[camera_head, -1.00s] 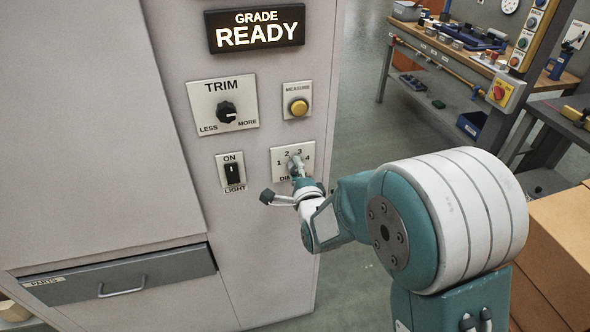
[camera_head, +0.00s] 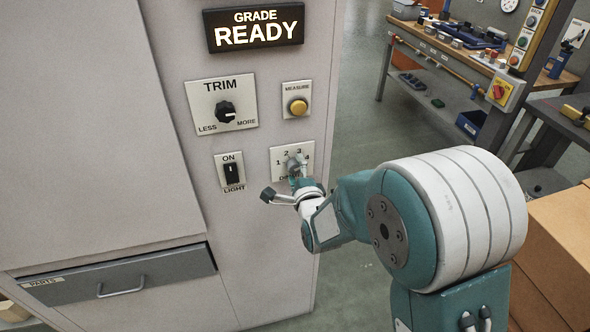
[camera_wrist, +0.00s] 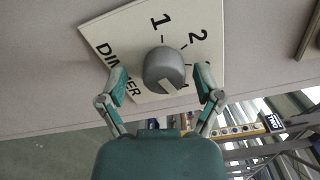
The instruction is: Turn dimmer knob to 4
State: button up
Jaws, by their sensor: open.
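The dimmer plate (camera_head: 279,152) is white with printed numbers, on the panel's lower right; it also shows in the wrist view (camera_wrist: 127,48) with 1, 2 and the word DIMMER readable. Its grey round knob (camera_wrist: 164,66) stands at the plate's middle, with a pale pointer mark on the side nearest my gripper's palm. The number at the pointer is hidden or cut off. My gripper (camera_wrist: 162,74) is open, with one finger on each side of the knob and a gap showing on both sides. In the head view my gripper (camera_head: 298,174) covers much of the knob.
A light switch (camera_head: 233,173) is left of the dimmer plate. The trim knob (camera_head: 225,111) and a yellow measure button (camera_head: 298,106) are above. A lit sign (camera_head: 255,28) reads GRADE READY. A drawer (camera_head: 120,277) is lower left. Cardboard boxes (camera_head: 560,240) stand at right.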

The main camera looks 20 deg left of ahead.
jog(key=shift+s, duration=0.1)
jog(key=v, duration=1.1)
jog(key=shift+s+d, duration=0.3)
jog(key=s+d+r+n+g+h, duration=0.1)
jog(key=d+r+n+g+h, duration=0.2)
jog(key=d, duration=0.5)
jog(key=d+r+n+g+h, duration=0.1)
jog(key=d+r+n+h, duration=0.2)
jog(key=d+n, duration=0.3)
jog(key=s+d+r+n+g+h, duration=0.1)
jog(key=s+d+n+g, duration=0.2)
jog(key=s+d, duration=0.2)
jog(key=s+d+r+n+g+h, duration=0.1)
jog(key=s+d+n+g+h, duration=0.1)
jog(key=s+d, duration=0.4)
jog(key=s, duration=0.5)
jog(key=shift+d+r+n+g, duration=0.35)
jog(key=shift+r+n+g, duration=0.05)
